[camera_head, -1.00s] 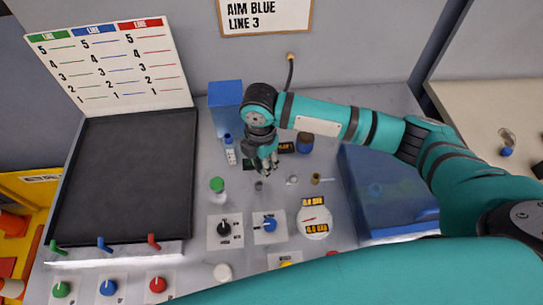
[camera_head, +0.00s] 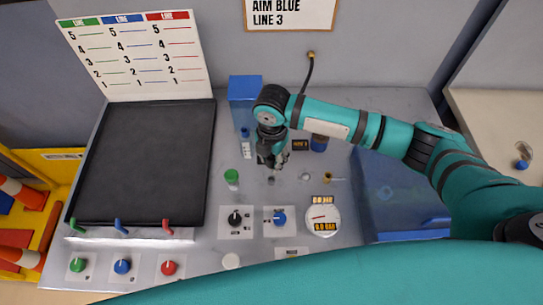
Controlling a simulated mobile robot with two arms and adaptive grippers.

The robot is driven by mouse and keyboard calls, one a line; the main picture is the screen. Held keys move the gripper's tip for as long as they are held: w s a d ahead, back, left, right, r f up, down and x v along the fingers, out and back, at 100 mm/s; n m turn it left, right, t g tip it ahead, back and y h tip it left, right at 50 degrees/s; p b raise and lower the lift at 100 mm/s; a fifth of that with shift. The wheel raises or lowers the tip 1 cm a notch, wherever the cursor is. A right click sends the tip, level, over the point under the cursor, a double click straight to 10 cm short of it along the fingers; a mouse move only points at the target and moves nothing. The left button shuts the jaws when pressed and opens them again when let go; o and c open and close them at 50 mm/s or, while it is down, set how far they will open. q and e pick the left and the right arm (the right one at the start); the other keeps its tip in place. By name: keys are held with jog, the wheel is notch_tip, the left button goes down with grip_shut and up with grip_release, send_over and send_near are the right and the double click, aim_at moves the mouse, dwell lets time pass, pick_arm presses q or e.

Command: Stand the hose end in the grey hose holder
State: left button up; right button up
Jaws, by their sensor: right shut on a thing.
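A dark hose (camera_head: 309,72) hangs from a brass fitting on the back wall and runs down behind my right arm. My right gripper (camera_head: 276,164) points down over the middle of the panel and is shut on the hose end. The hose end itself is mostly hidden by the fingers. A small grey round part (camera_head: 271,180), which looks like the hose holder, is on the panel just below the fingertips. I cannot tell whether the hose end touches it. My left gripper is out of view.
Black and blue knobs (camera_head: 279,218) and a round gauge (camera_head: 323,219) lie in front. A blue box (camera_head: 245,96) stands behind, and a large blue tank (camera_head: 395,200) is at the right.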

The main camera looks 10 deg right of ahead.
aim_at(272, 157)
jog(key=shift+f+b, duration=1.4)
jog(key=shift+f, duration=1.45)
jog(key=shift+p, duration=0.95)
jog(key=shift+f+b, duration=0.75)
jog(key=shift+f, duration=0.8)
jog(key=o, duration=1)
jog(key=shift+r, duration=0.25)
notch_tip(272, 157, up, 12)
jog(key=shift+f, duration=0.2)
